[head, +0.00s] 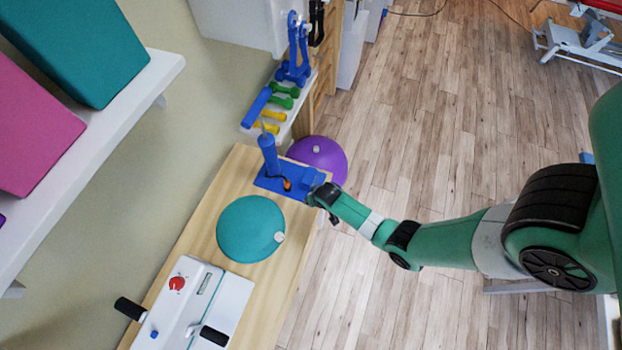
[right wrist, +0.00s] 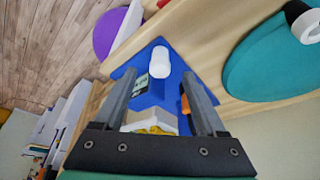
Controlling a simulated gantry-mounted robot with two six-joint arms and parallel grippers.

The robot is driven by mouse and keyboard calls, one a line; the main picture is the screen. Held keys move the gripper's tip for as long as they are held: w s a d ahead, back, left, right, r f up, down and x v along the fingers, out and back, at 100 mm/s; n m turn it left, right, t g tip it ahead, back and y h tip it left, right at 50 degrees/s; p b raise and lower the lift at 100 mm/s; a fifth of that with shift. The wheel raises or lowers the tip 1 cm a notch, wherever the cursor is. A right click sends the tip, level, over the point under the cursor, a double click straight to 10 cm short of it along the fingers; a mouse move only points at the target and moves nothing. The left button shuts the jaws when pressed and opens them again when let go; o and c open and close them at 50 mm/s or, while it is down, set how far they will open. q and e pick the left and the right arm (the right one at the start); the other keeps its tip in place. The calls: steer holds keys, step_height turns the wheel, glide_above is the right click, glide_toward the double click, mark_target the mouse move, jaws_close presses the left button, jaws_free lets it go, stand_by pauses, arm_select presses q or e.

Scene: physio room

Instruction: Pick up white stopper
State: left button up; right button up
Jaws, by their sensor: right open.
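The white stopper (right wrist: 159,62) is a small pale cylinder on the blue base (right wrist: 175,82), seen in the right wrist view. In the head view it cannot be made out, and my right gripper covers that end of the blue base (head: 285,184). My right gripper (head: 322,196) is at the right end of the base. In the right wrist view its two fingers (right wrist: 163,84) are apart with nothing held, and the stopper shows beyond the fingertips, between their lines. My left gripper is not in view.
A blue upright pump (head: 268,152) stands on the base. A teal dome (head: 245,228) with a white fitting (head: 280,237) lies beside it on the wooden table (head: 283,285). A white device (head: 205,300) sits nearer. A purple ball (head: 318,158) and dumbbell rack (head: 283,125) lie beyond.

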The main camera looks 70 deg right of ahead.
steer(key=b+x, duration=0.4)
steer(key=x, duration=0.1)
steer(key=shift+w+d+f+b, duration=0.2)
steer(key=shift+w+d+b, duration=0.05)
steer(key=shift+b, duration=0.05)
steer(key=shift+r, duration=0.1)
jaws_close()
